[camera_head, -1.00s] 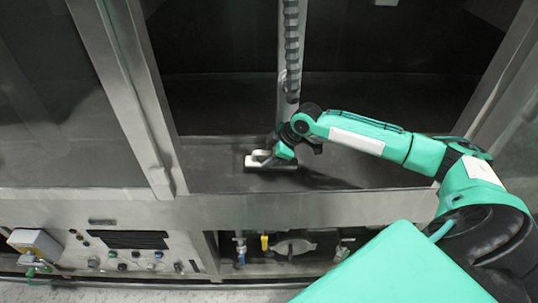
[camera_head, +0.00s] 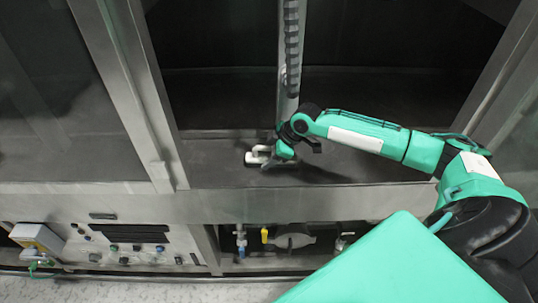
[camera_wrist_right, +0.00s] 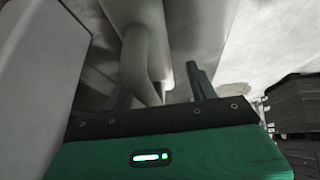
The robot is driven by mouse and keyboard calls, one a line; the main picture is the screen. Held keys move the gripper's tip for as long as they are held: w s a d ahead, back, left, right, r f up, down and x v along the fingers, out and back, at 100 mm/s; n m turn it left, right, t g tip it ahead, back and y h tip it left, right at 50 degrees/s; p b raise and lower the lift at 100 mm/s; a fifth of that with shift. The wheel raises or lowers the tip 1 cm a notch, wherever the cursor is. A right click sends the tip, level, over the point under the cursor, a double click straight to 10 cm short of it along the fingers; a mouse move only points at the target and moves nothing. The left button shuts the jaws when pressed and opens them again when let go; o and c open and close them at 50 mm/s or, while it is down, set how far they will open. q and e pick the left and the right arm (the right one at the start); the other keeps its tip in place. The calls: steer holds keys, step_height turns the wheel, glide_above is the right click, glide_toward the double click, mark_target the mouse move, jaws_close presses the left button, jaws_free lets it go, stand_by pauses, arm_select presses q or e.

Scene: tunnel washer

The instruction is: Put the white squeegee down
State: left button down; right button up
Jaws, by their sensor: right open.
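The white squeegee (camera_head: 256,155) lies low at the floor of the washer's open chamber, near its front ledge. My right gripper (camera_head: 268,160) is at the squeegee, reaching in from the right, and hides part of it. In the right wrist view a pale curved handle (camera_wrist_right: 137,55), which looks like the squeegee's, lies between the dark fingers of the open right gripper (camera_wrist_right: 161,88). I cannot tell whether a finger touches it. My left gripper is not in view.
A vertical post with a ribbed dark hose (camera_head: 291,45) stands just behind the gripper. A metal frame post (camera_head: 125,85) bounds the chamber at left. The dark chamber floor (camera_head: 215,165) is clear left of the squeegee. Valves and a control panel (camera_head: 130,245) sit below the ledge.

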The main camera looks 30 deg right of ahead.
steer(key=p+v, duration=1.3)
steer(key=shift+s+r, duration=0.3)
steer(key=shift+s, duration=0.05)
